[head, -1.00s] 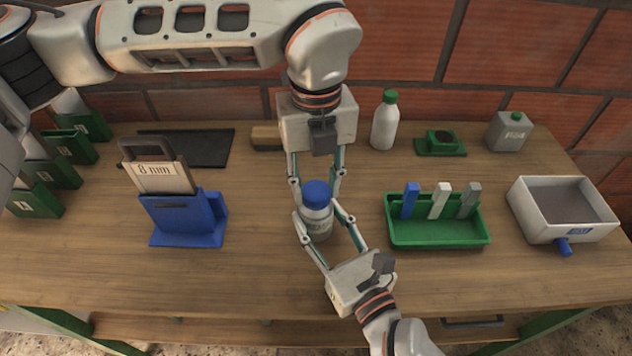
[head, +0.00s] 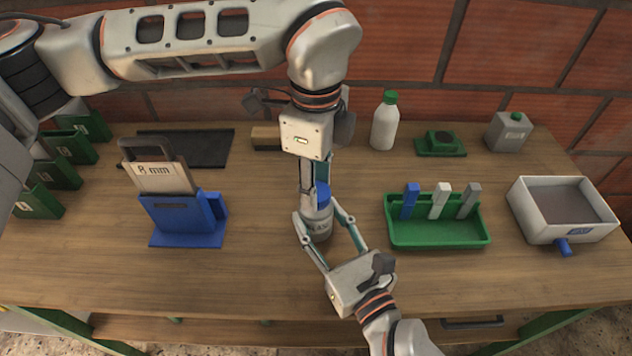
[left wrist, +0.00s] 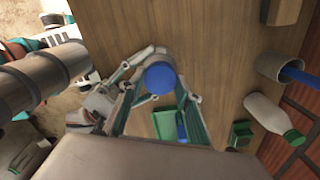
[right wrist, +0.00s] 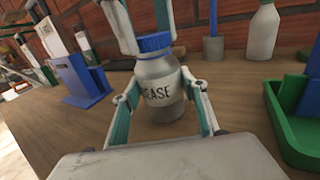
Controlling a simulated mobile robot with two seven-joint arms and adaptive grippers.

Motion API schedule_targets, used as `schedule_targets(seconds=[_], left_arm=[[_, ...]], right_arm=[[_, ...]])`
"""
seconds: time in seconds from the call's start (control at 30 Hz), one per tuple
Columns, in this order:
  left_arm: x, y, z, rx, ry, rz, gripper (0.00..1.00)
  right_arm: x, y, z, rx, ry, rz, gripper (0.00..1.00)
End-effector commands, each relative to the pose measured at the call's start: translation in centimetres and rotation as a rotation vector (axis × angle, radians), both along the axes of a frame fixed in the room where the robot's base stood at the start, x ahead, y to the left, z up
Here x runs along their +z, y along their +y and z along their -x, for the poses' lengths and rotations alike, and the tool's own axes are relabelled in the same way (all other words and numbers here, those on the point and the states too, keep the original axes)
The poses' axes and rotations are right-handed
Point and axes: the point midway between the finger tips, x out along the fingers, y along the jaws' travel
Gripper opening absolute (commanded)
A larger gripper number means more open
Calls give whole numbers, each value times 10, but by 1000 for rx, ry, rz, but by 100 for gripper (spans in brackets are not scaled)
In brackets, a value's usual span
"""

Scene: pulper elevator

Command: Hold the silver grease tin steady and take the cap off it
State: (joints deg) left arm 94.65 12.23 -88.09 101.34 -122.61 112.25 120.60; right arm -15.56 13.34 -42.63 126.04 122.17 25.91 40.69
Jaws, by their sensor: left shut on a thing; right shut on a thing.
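The silver grease tin (head: 318,228) stands upright on the table in the middle of the head view, its label partly readable in the right wrist view (right wrist: 163,92). Its blue cap (right wrist: 154,42) sits on top of the tin; it also shows in the left wrist view (left wrist: 161,78). My right gripper (head: 322,220) is shut on the tin's body from the near side, a finger on each side. My left gripper (head: 316,188) comes down from above and is shut on the cap, partly hiding it in the head view.
A blue stand with an 8 mm plate (head: 187,220) is to the left. A green tray (head: 440,237) with blue, white and grey pieces is to the right, beside a white box (head: 537,225). A green-capped bottle (head: 384,127) stands behind. Bare table surrounds the tin.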

Motion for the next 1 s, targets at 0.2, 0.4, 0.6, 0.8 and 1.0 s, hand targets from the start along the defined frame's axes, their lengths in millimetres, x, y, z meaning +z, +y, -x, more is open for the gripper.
schedule_targets(seconds=[0.2,0.4,0.6,0.8,1.0], left_arm=[[0,0,0,-1,0,0,8],[4,0,0,-1,-1,0,8],[10,0,0,-2,-1,0,8],[17,0,0,-2,-1,0,8],[22,0,0,-2,-1,0,8]], right_arm=[[0,0,0,0,-1,0,0],[0,0,0,0,-1,0,0],[0,0,0,0,-1,0,0],[0,0,0,0,-1,0,0],[0,0,0,0,-1,0,0]])
